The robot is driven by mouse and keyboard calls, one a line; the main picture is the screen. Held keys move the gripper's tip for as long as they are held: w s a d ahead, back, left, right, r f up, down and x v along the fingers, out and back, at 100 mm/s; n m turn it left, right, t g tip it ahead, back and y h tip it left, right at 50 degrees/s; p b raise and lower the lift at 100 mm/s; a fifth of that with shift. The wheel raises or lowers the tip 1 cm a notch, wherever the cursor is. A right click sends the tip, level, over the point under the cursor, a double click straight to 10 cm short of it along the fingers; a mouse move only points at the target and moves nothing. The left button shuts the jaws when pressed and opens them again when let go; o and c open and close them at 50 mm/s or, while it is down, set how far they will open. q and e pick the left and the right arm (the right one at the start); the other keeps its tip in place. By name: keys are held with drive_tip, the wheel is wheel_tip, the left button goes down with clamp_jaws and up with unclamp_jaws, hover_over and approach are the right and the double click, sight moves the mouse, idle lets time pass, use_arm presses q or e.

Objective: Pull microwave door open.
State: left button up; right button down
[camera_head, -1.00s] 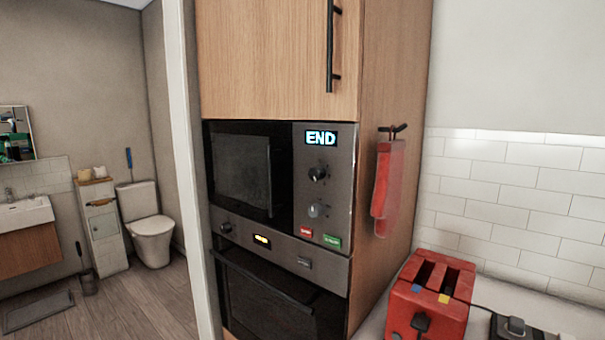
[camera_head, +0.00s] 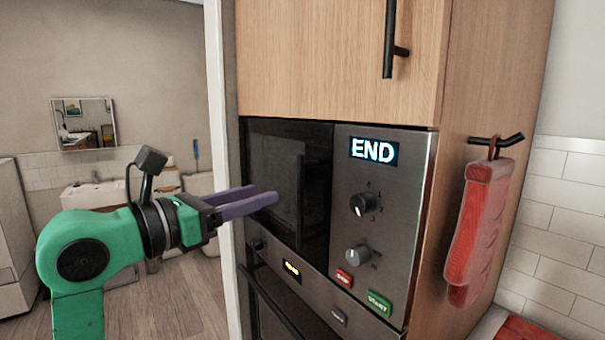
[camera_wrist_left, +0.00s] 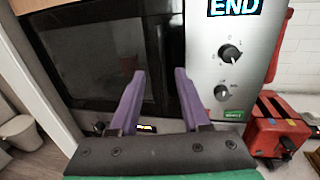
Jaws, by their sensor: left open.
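The microwave is built into a wooden cabinet, and its dark glass door (camera_head: 288,165) looks shut. Its steel control panel (camera_head: 375,220) on the right shows "END" above two knobs. My left gripper (camera_head: 276,197) is open and empty in front of the door, its purple fingers pointing right. In the left wrist view the fingers (camera_wrist_left: 158,75) are spread apart, pointing at the door's right part (camera_wrist_left: 105,60) and the panel edge. I cannot tell whether they touch it. My right gripper is in neither view.
An upper cabinet door with a black handle (camera_head: 389,45) is above. An oven door (camera_head: 275,305) is below. A red mitt (camera_head: 480,230) hangs on the cabinet's right side. A red toaster (camera_wrist_left: 275,128) stands on the right. Open floor (camera_head: 190,295) lies at left.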

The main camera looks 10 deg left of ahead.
sight(298, 185)
use_arm(q)
drive_tip(key=p+x, duration=0.1)
drive_tip(key=x, duration=0.2)
drive_tip(key=p+x, duration=0.1)
drive_tip(key=x, duration=0.2)
drive_tip(key=shift+w+d+r, duration=0.1)
drive_tip(key=shift+d+r, duration=0.05)
drive_tip(key=shift+d, duration=0.3)
drive_tip(key=x, duration=0.2)
drive_tip(key=p+x, duration=0.1)
drive_tip(key=x, duration=0.1)
drive_tip(key=shift+w+a+f, duration=0.1)
drive_tip(key=shift+f, duration=0.2)
drive_tip(key=shift+a, duration=0.1)
drive_tip(key=shift+w+f, duration=0.1)
clamp_jaws()
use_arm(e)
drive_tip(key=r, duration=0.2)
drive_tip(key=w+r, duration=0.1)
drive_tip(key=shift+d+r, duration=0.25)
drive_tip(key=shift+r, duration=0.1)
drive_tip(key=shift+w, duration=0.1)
